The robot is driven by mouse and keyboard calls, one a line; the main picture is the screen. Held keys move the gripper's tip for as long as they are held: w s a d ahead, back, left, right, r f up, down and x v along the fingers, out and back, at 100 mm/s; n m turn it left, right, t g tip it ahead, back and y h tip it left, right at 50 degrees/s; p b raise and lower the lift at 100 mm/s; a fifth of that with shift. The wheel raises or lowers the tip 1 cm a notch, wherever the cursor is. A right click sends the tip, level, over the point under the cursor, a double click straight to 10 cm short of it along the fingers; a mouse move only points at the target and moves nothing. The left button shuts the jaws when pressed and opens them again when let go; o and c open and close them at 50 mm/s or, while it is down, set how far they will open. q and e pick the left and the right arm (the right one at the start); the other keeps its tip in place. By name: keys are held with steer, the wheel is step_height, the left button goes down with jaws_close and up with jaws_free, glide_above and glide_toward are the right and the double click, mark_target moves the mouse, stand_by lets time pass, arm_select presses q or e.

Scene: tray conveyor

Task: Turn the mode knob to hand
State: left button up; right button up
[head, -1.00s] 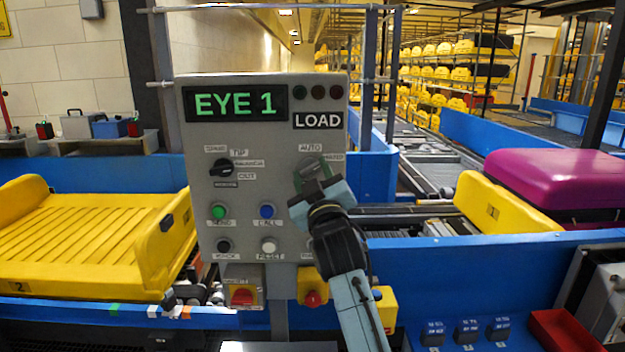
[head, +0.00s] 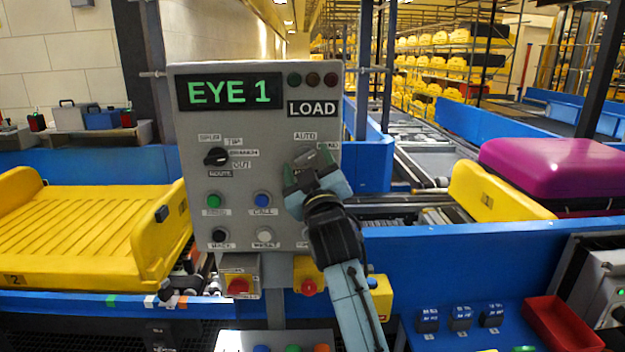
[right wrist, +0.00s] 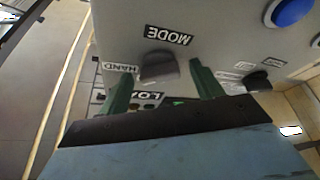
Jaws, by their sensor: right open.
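The mode knob (right wrist: 158,67) is a dark grey knob on the grey control panel (head: 185,120), beside the MODE label (right wrist: 167,36) and the HAND label (right wrist: 121,67) in the right wrist view. Which way it points is unclear. In the head view my right gripper covers it; the AUTO label (head: 305,136) shows just above. My right gripper (head: 303,163) is open at the panel. In the right wrist view its green fingertips (right wrist: 161,77) appear on either side of the knob, with gaps. I cannot tell if they touch the panel. My left gripper is out of view.
The black route knob (head: 216,157) and several push buttons share the panel. Red stop knobs (head: 238,287) sit below. The display (head: 230,92) reads EYE 1, beside LOAD. A yellow tray (head: 90,225) is at left; a magenta suitcase (head: 550,168) is at right.

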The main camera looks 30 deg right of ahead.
steer(key=b+v, duration=0.2)
steer(key=v, duration=1.1)
